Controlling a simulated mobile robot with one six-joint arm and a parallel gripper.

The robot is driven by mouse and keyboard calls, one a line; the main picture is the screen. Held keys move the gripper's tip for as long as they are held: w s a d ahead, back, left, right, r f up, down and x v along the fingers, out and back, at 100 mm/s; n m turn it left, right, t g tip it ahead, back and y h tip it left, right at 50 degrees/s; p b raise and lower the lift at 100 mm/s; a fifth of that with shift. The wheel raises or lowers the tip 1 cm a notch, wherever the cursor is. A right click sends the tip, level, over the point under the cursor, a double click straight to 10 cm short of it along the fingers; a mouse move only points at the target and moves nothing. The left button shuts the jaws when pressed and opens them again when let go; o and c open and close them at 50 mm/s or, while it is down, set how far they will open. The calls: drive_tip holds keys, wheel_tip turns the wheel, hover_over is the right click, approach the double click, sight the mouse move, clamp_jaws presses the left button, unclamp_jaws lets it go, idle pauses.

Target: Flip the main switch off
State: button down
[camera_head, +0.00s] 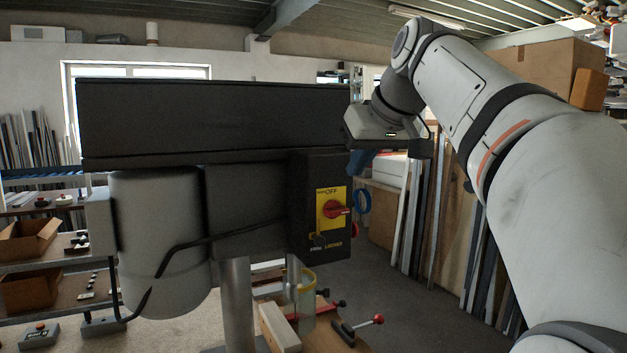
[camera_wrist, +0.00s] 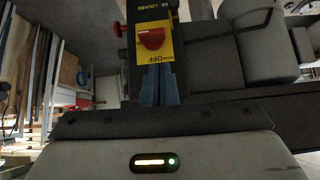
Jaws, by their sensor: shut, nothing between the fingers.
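The main switch is a red rotary knob (camera_head: 334,209) on a yellow plate (camera_head: 323,228) marked OFF and LOCKED, on the side of a dark box on the machine. In the wrist view the red knob (camera_wrist: 151,38) lies beyond my fingertips, with the yellow plate (camera_wrist: 166,50) around it and the OFF label nearest the fingers. My gripper (camera_head: 356,174) has blue fingers and is at the box's upper right in the head view. The fingers also show in the wrist view (camera_wrist: 159,70), shut together and empty. The knob appears apart from the fingertips; whether they touch the plate I cannot tell.
The dark machine housing (camera_head: 215,120) extends left, above a grey motor cylinder (camera_head: 160,240). Tall profiles (camera_head: 412,215) lean at the right. Open floor lies between.

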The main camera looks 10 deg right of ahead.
wheel_tip(320, 180, up, 3)
drive_tip(key=shift+w+d+r+n, duration=0.1)
drive_tip(key=shift+w+r+n, duration=0.1)
drive_tip(key=shift+n, duration=0.1)
drive_tip(key=shift+f, duration=0.1)
drive_tip(key=p, duration=0.1)
approach(330, 208)
drive_tip(key=w, duration=0.1)
drive_tip(key=w+a, duration=0.1)
drive_tip(key=w, duration=0.1)
drive_tip(key=shift+a, duration=0.1)
drive_tip(key=shift+w+f, duration=0.2)
drive_tip(key=shift+f, duration=0.4)
drive_tip(key=shift+w+f, duration=0.2)
drive_tip(key=shift+f, duration=0.35)
drive_tip(key=shift+s+f, duration=0.2)
drive_tip(key=shift+f, duration=0.45)
drive_tip(key=shift+w+f, duration=0.1)
drive_tip(key=shift+f, duration=0.25)
